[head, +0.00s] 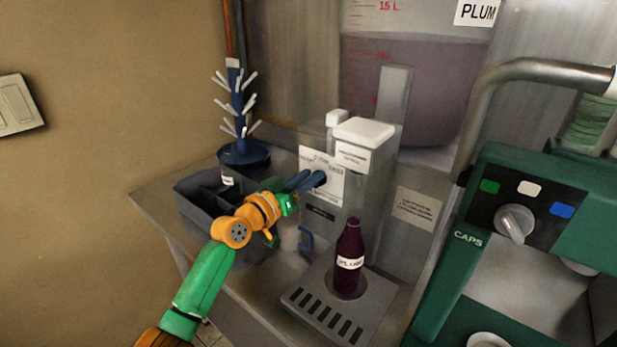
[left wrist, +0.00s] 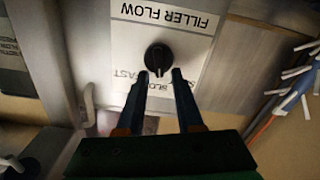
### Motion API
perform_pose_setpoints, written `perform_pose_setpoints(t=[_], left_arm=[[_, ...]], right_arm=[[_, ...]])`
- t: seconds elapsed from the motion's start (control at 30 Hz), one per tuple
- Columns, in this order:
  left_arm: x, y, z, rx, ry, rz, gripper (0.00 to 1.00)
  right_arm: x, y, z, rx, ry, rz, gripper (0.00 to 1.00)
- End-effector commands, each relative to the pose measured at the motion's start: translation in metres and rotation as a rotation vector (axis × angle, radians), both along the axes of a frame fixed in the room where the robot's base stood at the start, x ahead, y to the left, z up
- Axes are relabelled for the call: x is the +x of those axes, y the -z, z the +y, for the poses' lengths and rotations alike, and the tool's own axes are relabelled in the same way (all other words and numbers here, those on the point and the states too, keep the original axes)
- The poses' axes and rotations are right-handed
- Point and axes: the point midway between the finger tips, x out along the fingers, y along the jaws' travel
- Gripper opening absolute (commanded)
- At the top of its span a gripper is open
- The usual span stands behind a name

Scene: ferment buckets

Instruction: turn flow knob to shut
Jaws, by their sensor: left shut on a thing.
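The flow knob (left wrist: 158,57) is small, round and black. It sits on a white label reading FILLER FLOW, which shows upside down in the left wrist view, with smaller, partly hidden words below. My left gripper (head: 311,181) reaches the front of the grey filler (head: 365,171) in the head view. In the left wrist view its two dark fingers (left wrist: 161,76) are closed on either side of the knob's near end. In the head view the fingers largely cover the knob. My right gripper is not in view.
A dark bottle (head: 349,246) stands upright on the slotted drip tray (head: 312,318). A dark divided bin (head: 190,196) and a blue bottle tree (head: 238,105) are at the left. The green CAPS machine (head: 457,262) is at the right, and a large bucket (head: 432,80) stands behind.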

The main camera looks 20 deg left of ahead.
Motion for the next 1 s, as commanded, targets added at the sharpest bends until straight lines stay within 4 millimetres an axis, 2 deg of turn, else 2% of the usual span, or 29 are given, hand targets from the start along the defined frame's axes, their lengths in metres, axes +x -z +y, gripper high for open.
perform_pose_setpoints(t=[0.5, 1.0], left_arm=[[0.0019, 0.0038, 0.0046, -0.375, 0.003, 0.14, 0.0], [0.0025, 0.0062, 0.0062, -0.511, 0.004, 0.19, 0.0]], right_arm=[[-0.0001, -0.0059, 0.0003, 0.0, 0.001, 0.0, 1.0], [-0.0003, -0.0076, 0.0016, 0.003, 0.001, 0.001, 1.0]])
